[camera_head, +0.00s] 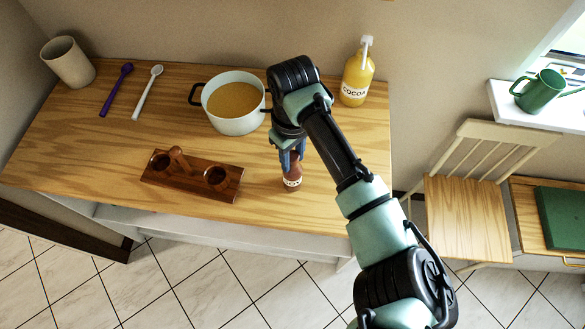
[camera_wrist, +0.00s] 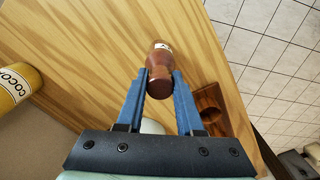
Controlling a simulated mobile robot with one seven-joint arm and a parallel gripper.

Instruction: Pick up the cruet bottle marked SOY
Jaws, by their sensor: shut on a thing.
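A small reddish-brown bottle (camera_head: 292,182) with a white label is near the front edge of the wooden counter, right of the middle. The label's lettering is too small to read. The bottle also shows in the wrist view (camera_wrist: 160,72), where my gripper (camera_wrist: 160,82) has a blue finger on each side of it, shut on its upper part. In the head view my gripper (camera_head: 291,156) comes down on the bottle from above. The bottle looks roughly upright. I cannot tell whether its base touches the counter.
A dark wooden holder (camera_head: 194,187) with round wells, one empty at its right, lies left of the bottle. Behind stand a white pot (camera_head: 233,124) of soup and a yellow COCOA bottle (camera_head: 356,78). Two spoons (camera_head: 148,93) (camera_head: 117,88) and a beige cup (camera_head: 70,64) are at back left.

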